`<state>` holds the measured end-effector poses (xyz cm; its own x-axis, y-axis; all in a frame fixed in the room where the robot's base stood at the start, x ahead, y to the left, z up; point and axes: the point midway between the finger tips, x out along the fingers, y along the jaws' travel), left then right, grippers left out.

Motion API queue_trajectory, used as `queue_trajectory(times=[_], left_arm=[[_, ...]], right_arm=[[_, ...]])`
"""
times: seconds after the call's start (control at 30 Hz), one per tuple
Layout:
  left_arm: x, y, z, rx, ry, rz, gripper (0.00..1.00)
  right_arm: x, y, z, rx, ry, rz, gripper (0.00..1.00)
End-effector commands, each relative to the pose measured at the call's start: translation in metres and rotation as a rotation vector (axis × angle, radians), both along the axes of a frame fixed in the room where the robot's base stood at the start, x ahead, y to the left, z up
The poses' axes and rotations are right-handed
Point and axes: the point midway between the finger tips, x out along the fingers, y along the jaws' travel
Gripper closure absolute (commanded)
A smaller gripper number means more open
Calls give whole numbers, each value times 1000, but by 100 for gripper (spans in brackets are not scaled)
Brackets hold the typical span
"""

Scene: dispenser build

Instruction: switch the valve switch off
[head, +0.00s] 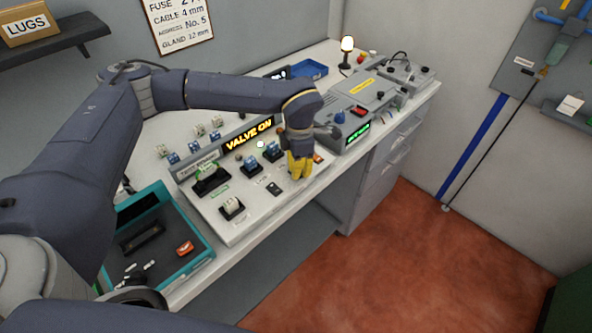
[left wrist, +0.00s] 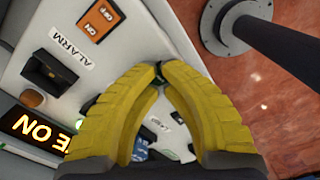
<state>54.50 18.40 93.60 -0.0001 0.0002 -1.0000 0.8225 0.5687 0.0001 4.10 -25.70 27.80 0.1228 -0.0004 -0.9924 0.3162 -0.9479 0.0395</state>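A pale control panel (head: 228,228) lies on the bench, with a display (head: 248,134) reading "VALVE ON" in yellow; part of it shows in the left wrist view (left wrist: 35,128). Two blue-and-white switches (head: 250,168) (head: 272,152), a white switch (head: 231,206) and a black-based one (head: 209,178) sit on the panel. Their labels are too small to read, so I cannot tell which is the valve switch. My left gripper (head: 299,176) is over the panel's right part, yellow fingertips together (left wrist: 160,72) and seemingly empty. Its fingers partly hide a blue part (left wrist: 141,146). My right gripper is not in view.
An orange on/off switch (left wrist: 101,18) and black part (left wrist: 48,70) by the ALARM label are near the left gripper. A teal tray (head: 203,262) with loose parts stands left of the panel. A grey machine (head: 362,90) stands behind right.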

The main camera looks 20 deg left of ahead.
Motion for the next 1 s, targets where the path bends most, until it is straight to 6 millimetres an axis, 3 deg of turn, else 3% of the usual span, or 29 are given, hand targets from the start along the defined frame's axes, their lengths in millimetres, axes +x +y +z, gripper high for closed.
queue_trajectory(times=[0.57,1.0], left_arm=[[-1,0,-6,0,1,-1,100],[0,0,22,0,-1,-1,100]], right_arm=[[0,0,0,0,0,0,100],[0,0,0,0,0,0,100]])
